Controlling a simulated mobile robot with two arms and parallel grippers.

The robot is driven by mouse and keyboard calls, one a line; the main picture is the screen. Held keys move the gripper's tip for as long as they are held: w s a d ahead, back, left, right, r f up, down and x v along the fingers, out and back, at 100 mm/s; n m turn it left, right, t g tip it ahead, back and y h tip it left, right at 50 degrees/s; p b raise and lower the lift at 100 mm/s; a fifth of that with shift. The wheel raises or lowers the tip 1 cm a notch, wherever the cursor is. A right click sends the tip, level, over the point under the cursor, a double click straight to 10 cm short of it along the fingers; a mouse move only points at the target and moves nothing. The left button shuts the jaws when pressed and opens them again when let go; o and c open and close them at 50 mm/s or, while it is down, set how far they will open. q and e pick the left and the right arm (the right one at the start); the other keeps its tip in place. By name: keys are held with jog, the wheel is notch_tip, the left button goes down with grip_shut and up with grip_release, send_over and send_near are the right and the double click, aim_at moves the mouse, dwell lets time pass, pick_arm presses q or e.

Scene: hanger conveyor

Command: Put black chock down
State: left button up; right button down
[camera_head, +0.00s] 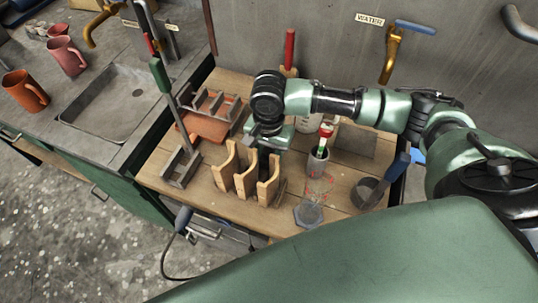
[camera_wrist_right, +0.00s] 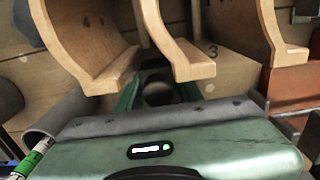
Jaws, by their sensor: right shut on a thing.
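My right gripper (camera_head: 268,147) reaches in from the right and points down just behind the wooden rack (camera_head: 246,180) with curved uprights. In the right wrist view its green fingers (camera_wrist_right: 158,95) are closed around a dark, rounded thing, which looks like the black chock (camera_wrist_right: 158,92). Only a small part of it shows; the gripper body hides the rest. The rack's curved uprights stand close in front of the fingers in the right wrist view (camera_wrist_right: 190,62). My left gripper is not in view.
A sink (camera_head: 112,105) and red mugs (camera_head: 67,56) are at left. A wall stands behind.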

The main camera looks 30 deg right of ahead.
jog(key=shift+f, duration=0.3)
jog(key=c, duration=0.9)
grip_release()
jog(key=shift+f, duration=0.1)
